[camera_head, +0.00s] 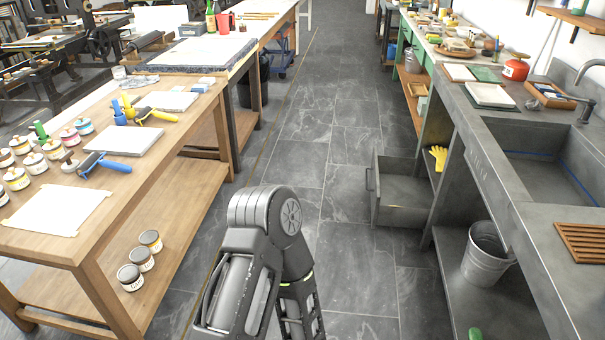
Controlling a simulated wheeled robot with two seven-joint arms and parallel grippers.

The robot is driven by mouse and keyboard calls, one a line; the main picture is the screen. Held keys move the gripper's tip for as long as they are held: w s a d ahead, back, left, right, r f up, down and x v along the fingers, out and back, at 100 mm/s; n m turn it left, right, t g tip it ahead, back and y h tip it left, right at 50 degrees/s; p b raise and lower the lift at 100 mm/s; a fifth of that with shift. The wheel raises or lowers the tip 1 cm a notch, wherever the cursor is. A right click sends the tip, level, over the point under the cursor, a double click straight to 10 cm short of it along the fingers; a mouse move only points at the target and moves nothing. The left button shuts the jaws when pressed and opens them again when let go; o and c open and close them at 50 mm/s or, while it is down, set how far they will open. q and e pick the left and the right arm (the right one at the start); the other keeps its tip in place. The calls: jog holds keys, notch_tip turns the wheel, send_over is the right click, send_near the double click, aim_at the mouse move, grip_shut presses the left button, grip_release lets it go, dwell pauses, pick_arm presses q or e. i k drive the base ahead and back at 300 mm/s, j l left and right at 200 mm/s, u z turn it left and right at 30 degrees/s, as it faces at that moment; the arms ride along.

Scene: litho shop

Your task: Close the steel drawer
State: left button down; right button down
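The grey steel drawer (403,214) stands pulled out to the left from under the right-hand steel counter (474,160). Its front panel (375,189) with a handle faces left, into the aisle, and its open top shows a bare-looking floor inside. One of my arms (264,222) rises folded at the bottom middle, left of the drawer and apart from it. I cannot tell which arm it is. Neither gripper's fingertips can be seen.
A wooden table (195,146) with inks, rollers and paper stands on the left. A yellow glove (438,157) hangs near the drawer's right end. A metal bucket (487,252) stands on the shelf under the sink counter. The tiled aisle (333,140) between the benches is clear.

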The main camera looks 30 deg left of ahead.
aim_at(392, 182)
jog(key=i+j+u, duration=0.15)
jog(key=i+j, duration=0.4)
jog(key=j, duration=0.2)
jog(key=i+j+u, duration=0.15)
jog(key=i+j, duration=0.45)
jog(key=i+j+z, duration=0.1)
jog(key=z, duration=0.5)
jog(key=i+j+z, duration=0.25)
jog(key=i+j, duration=0.15)
jog(key=i+j+z, duration=0.5)
jog(key=i+j, duration=0.15)
jog(key=j, duration=0.3)
jog(key=i+j, duration=0.2)
jog(key=j, duration=0.2)
jog(key=i+j, duration=0.25)
jog(key=j, duration=0.15)
